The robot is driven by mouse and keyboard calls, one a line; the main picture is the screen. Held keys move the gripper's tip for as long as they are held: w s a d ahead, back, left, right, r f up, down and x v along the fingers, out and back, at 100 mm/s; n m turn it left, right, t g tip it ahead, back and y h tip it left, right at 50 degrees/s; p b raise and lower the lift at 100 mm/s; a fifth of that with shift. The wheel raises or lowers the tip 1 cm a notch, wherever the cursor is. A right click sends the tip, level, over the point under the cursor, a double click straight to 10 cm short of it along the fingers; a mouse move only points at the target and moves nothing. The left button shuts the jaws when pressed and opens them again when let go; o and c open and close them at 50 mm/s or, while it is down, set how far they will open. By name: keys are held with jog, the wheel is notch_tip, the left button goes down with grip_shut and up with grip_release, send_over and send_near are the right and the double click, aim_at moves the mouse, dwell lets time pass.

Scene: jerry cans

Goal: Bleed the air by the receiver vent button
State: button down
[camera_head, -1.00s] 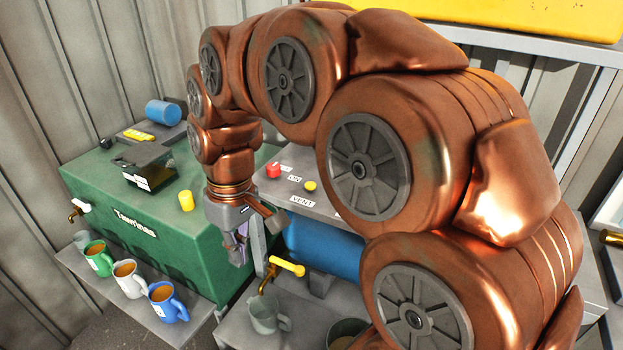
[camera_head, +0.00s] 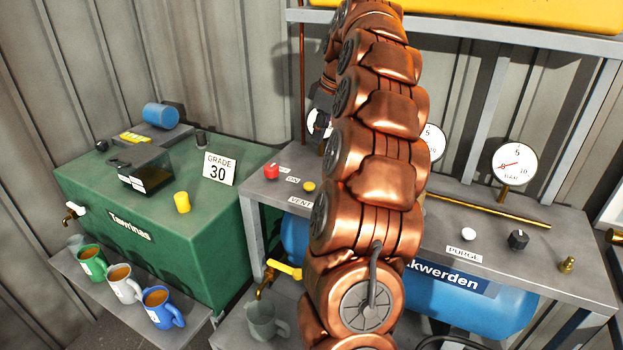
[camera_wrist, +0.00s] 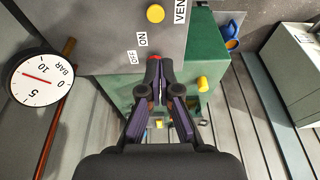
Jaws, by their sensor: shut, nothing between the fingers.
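The yellow button (camera_head: 309,186) stands on the grey bench top by the VENT label (camera_head: 300,202). In the wrist view the yellow button (camera_wrist: 155,13) is at the top, with the VENT label (camera_wrist: 181,10) to its right. My gripper (camera_wrist: 158,66) is shut and empty, its tips below the yellow button in the picture and apart from it. A bit of red shows at the tips, beside the OFF label (camera_wrist: 132,58). In the head view my arm hides the fingers. The blue receiver tank (camera_head: 455,298) lies under the bench, partly behind my arm.
A red button (camera_head: 271,171) sits near the yellow one. A white button (camera_head: 468,234) by PURGE, a black knob (camera_head: 518,239) and a gauge (camera_head: 508,163) are on the right. A green tank (camera_head: 215,245) and several mugs (camera_head: 163,307) stand left.

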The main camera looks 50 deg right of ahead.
jog(key=shift+s+d, duration=0.15)
jog(key=shift+d, duration=0.35)
jog(key=p, duration=0.3)
send_near(308, 184)
jog(key=x, duration=0.5)
jog(key=shift+a, duration=0.1)
jog(key=shift+f, duration=0.9)
